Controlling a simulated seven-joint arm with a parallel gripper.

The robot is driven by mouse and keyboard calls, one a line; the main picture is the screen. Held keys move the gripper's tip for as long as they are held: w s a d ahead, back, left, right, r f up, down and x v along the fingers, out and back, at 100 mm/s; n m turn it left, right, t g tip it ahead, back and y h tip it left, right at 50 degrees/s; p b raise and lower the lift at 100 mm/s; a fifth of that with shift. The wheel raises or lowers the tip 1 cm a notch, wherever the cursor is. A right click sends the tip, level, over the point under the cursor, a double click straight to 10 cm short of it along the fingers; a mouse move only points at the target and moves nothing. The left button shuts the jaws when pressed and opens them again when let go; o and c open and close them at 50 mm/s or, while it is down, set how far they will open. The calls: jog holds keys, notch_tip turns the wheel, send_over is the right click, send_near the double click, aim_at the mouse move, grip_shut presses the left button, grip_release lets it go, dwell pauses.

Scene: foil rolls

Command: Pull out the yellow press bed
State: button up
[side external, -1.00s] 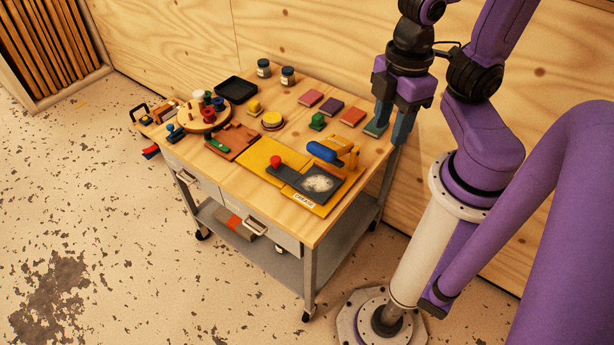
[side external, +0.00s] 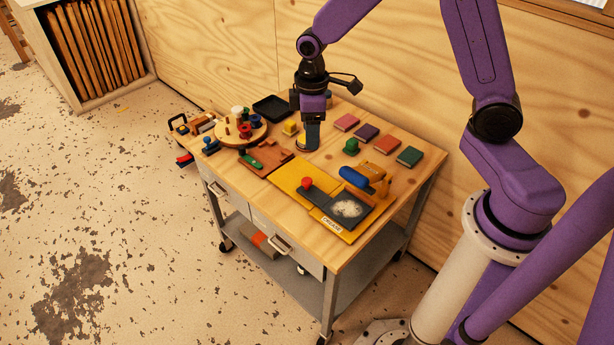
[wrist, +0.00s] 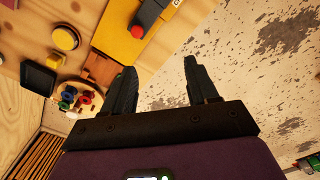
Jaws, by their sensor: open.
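A yellow plate, which appears to be the press bed (side external: 290,179), lies flat on the table in the side view. A dark bar with a red knob (side external: 306,183) and a dark slab with a whitish patch (side external: 347,208) lie over it. A label is on its near right edge. In the wrist view the yellow plate (wrist: 118,40) shows at the top, with the red knob (wrist: 138,32). My gripper (side external: 311,145) is above the table behind the plate, near a yellow disc. In the wrist view my gripper (wrist: 160,68) is open, with nothing between its fingers.
A blue-handled yellow tool (side external: 358,180) stands at the slab's back edge. The table's front right strip is bare.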

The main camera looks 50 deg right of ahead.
send_near(307, 180)
jog(key=shift+m, duration=0.3)
notch_tip(307, 180, down, 8)
jog(key=shift+f, duration=0.25)
dwell(0.3)
